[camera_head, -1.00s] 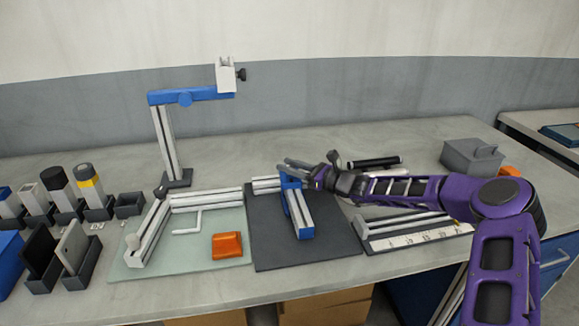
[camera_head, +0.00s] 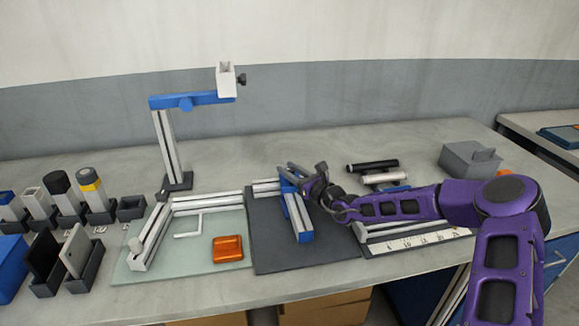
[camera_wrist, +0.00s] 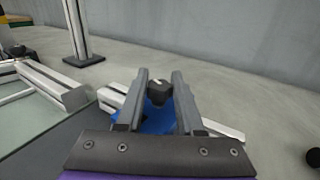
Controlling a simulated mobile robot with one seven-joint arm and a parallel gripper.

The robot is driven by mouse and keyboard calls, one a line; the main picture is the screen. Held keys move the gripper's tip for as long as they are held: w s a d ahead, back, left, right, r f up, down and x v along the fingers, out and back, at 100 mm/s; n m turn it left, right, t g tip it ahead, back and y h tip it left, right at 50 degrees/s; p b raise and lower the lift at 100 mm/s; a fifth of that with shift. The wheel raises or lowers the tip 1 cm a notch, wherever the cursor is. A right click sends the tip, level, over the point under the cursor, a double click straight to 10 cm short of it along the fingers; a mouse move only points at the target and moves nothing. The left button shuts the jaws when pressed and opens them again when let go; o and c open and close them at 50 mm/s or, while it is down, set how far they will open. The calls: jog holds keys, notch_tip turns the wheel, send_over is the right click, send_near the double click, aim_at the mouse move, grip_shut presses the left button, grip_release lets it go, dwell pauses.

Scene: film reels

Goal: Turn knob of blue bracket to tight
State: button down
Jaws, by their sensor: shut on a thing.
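The blue bracket (camera_head: 286,188) sits at the corner of the aluminium bars on the dark mat, largely hidden by my gripper in the head view. In the wrist view its blue body (camera_wrist: 158,123) shows between and below my fingers. Its black knob (camera_wrist: 158,93), with a small light mark on top, stands between the fingertips. My gripper (camera_wrist: 160,85) is shut on the knob, one grey finger on each side. In the head view my gripper (camera_head: 298,172) is over the bracket, and the knob cannot be made out there.
A blue-ended aluminium bar (camera_head: 299,220) lies on the dark mat (camera_head: 265,245). To the left, a pale green mat (camera_head: 190,262) holds an L-shaped frame and an orange block (camera_head: 228,249). A tall stand (camera_head: 170,145) rises behind. Black and silver cylinders lie behind my arm.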

jog(key=shift+a+r+m+t+h+p, duration=0.15)
jog(key=shift+m+t+h+p, duration=1.15)
jog(key=shift+m+h+p, duration=0.4)
jog(key=shift+d+f+m+t+h+p, duration=0.15)
jog(key=shift+m+t+h, duration=0.5)
jog(key=shift+h, duration=0.7)
jog(key=shift+d+f+m+t+h+p, duration=0.15)
jog(key=shift+m+t+h, duration=0.2)
jog(key=shift+m+h, duration=0.8)
jog(key=shift+a+r+m+h, duration=0.15)
jog(key=shift+m+h, duration=0.95)
jog(key=shift+h, duration=0.95)
jog(key=shift+a+m+h, duration=0.1)
jog(key=shift+m+h, duration=1)
jog(key=shift+h, duration=0.95)
jog(key=shift+d+m+g+h, duration=0.1)
jog(key=shift+m+g+h, duration=0.4)
jog(key=shift+m+h, duration=0.75)
jog(key=shift+r+h, duration=0.1)
jog(key=shift+h, duration=0.35)
jog(key=c, duration=0.5)
grip_release()
jog(key=shift+c, duration=0.2)
